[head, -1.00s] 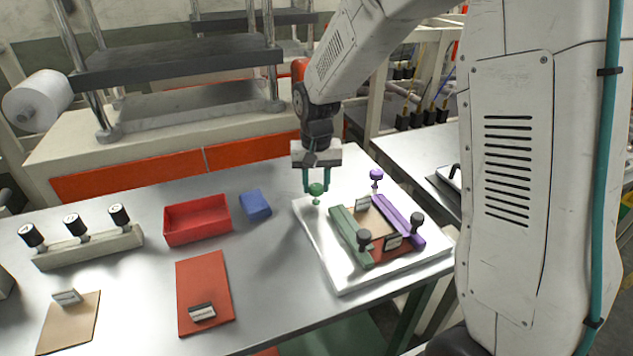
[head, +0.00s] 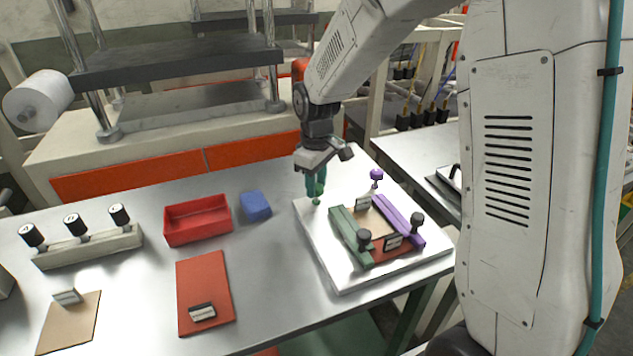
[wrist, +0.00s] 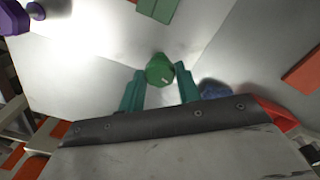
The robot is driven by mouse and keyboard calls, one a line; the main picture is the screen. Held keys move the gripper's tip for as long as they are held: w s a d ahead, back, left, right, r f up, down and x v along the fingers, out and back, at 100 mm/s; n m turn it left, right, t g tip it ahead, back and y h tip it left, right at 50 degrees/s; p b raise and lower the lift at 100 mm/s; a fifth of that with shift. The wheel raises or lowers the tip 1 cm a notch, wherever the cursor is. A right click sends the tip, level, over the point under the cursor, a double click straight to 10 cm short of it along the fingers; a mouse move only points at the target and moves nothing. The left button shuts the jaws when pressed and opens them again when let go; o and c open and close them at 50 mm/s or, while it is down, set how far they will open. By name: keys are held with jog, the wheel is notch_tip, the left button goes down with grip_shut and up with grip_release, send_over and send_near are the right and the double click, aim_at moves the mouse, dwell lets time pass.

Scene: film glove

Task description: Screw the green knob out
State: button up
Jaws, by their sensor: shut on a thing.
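The green knob (wrist: 159,70) stands at the back left corner of the white plate (head: 341,279). My gripper (head: 316,188) is above that corner, with its teal fingers on either side of the knob. In the wrist view my gripper (wrist: 160,82) has the knob between its fingertips. In the head view the fingers partly cover the knob, and its stem shows just above the plate. A green bar (head: 347,232) and a purple bar (head: 399,217) lie on the plate. The purple knob (head: 376,175) stands at the plate's back edge.
Two dark knobs (head: 417,219) stand on the bars' front ends. Left of the plate are a blue block (head: 256,206), a red tray (head: 168,232), a red sheet (head: 204,283) and a rack with dark knobs (head: 88,246). The table between the red sheet and the plate is clear.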

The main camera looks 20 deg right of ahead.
jog(key=shift+n, duration=1.3)
jog(key=o, duration=1)
notch_tip(320, 180, up, 8)
jog(key=shift+f, duration=0.1)
